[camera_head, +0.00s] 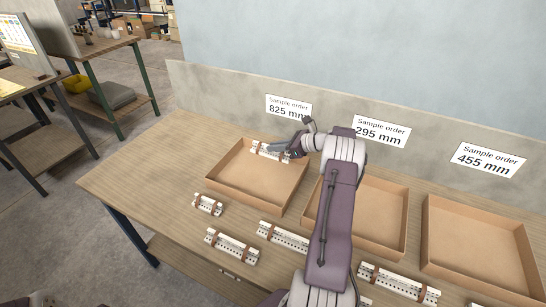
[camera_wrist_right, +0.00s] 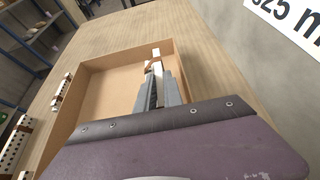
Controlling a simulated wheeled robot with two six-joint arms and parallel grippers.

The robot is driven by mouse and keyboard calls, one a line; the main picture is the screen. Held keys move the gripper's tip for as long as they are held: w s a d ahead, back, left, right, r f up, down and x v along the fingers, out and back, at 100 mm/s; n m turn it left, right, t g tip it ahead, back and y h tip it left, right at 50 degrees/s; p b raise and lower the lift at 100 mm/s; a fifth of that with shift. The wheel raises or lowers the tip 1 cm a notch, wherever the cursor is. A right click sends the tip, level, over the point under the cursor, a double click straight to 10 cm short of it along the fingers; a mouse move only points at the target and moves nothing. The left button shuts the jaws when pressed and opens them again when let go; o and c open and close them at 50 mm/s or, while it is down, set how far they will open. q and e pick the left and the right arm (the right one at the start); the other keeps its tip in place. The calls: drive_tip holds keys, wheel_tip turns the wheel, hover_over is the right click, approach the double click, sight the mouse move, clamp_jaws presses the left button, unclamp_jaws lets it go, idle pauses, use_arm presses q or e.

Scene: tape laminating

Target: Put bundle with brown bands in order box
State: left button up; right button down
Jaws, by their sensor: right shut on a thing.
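My right gripper (camera_head: 284,149) reaches into the back of the left cardboard order box (camera_head: 243,193), under the "825 mm" sign. It is shut on a white bundle with brown bands (camera_head: 263,150), at the box's back wall. In the right wrist view the gripper fingers (camera_wrist_right: 158,82) point into the box (camera_wrist_right: 107,85), with the narrow end of the bundle (camera_wrist_right: 156,58) between them. I cannot tell whether the bundle touches the box floor. My left gripper is not in view.
More banded white bundles lie on the wooden table: a short one (camera_head: 207,204), one front left (camera_head: 232,245), one in the middle (camera_head: 283,237) and one at right (camera_head: 398,281). Two other boxes (camera_head: 388,212), (camera_head: 478,251) look empty where visible. A grey wall panel (camera_head: 222,96) stands behind.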

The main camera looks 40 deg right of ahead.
sight(274, 153)
drive_tip(key=shift+w+d+f, duration=0.1)
drive_tip(key=shift+w+f, duration=0.15)
drive_tip(key=shift+w, duration=0.3)
wheel_tip(274, 153, down, 4)
drive_tip(key=shift+r, duration=0.15)
drive_tip(key=shift+f, duration=0.2)
drive_tip(key=shift+f+b, duration=0.1)
drive_tip(key=shift+b, duration=0.25)
drive_tip(key=c, duration=1.8)
unclamp_jaws()
drive_tip(key=shift+o, duration=0.2)
